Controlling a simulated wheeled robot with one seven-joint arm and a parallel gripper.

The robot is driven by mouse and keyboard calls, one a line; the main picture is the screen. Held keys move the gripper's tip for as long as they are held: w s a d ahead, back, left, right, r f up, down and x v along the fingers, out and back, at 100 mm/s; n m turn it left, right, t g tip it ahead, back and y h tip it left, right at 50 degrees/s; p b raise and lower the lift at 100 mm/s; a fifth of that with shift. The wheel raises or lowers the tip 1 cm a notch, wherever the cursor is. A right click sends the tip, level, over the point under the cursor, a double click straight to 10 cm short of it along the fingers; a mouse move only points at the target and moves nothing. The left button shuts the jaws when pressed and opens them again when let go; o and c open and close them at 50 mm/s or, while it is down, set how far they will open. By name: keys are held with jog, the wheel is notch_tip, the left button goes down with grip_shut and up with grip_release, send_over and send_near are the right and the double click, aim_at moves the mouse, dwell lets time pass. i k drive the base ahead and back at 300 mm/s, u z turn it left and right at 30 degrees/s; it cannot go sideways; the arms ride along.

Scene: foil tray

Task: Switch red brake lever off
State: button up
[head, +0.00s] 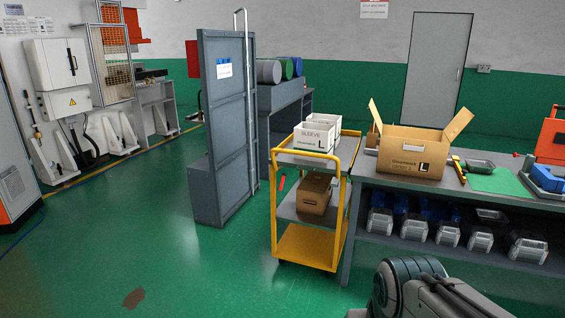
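A small red lever (282,183) shows at the left side of a yellow-framed trolley (342,208), beside its near-left post at about the height of the middle shelf. It looks like the brake lever, tilted slightly from upright, but it is too small to tell which setting it is in. Part of my arm shows at the bottom right, well to the right of the trolley. My gripper is out of view, so its opening and anything in it are hidden.
The trolley carries white boxes (316,137) on top and a brown box (314,193) below. A grey workbench (368,178) with an open carton (411,152) stands against its right. A grey cabinet (222,125) stands behind left.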

aim_at(284, 174)
jog(key=u, duration=0.05)
jog(key=i, duration=2.25)
jog(key=u, duration=0.25)
